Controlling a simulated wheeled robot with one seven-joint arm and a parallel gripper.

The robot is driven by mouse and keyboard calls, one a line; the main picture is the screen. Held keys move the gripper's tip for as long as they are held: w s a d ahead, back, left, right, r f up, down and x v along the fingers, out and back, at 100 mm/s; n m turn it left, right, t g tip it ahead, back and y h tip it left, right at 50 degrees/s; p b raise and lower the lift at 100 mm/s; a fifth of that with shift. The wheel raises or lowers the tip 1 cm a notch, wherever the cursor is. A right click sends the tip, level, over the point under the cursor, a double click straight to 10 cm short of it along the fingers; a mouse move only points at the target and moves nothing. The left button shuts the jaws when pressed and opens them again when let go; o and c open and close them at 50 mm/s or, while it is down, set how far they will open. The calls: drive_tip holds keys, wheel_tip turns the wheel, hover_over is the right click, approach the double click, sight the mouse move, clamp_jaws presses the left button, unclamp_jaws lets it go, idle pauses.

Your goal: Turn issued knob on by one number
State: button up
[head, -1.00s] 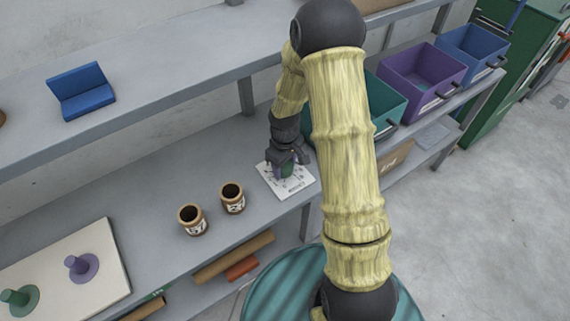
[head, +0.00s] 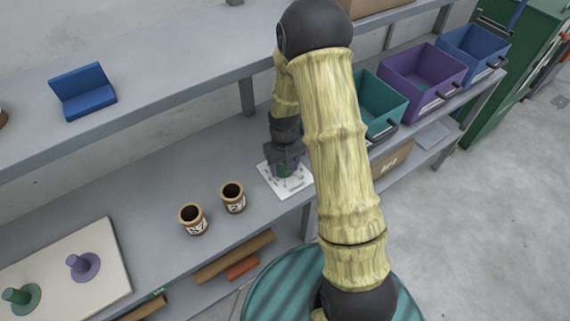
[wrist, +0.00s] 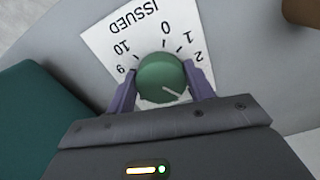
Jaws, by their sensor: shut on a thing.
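The issued knob (wrist: 163,78) is a round green knob on a white dial card (wrist: 100,40) printed ISSUED, which reads upside down in the wrist view. Numbers 9, 10, 0, 1 and 2 show around it. The knob's pale pointer line runs toward the lower right of the wrist view; the number at its end is hidden by my gripper. My gripper (wrist: 163,88) is shut on the knob, with one purple finger on each side. In the head view, the card (head: 294,189) lies on the shelf under my gripper (head: 286,168).
Two brown jars (head: 193,219) (head: 232,197) stand left of the card. A board (head: 104,245) with green and purple pegs lies farther left. Teal (head: 381,103), purple (head: 424,75) and blue (head: 473,52) bins stand right. An upper shelf (head: 160,78) runs behind and above.

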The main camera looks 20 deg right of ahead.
drive_tip(key=shift+m, duration=0.3)
drive_tip(key=o, duration=1)
drive_tip(key=shift+r, duration=0.1)
wheel_tip(320, 180, up, 6)
drive_tip(key=shift+w+r, duration=0.1)
drive_tip(key=shift+r, duration=0.6)
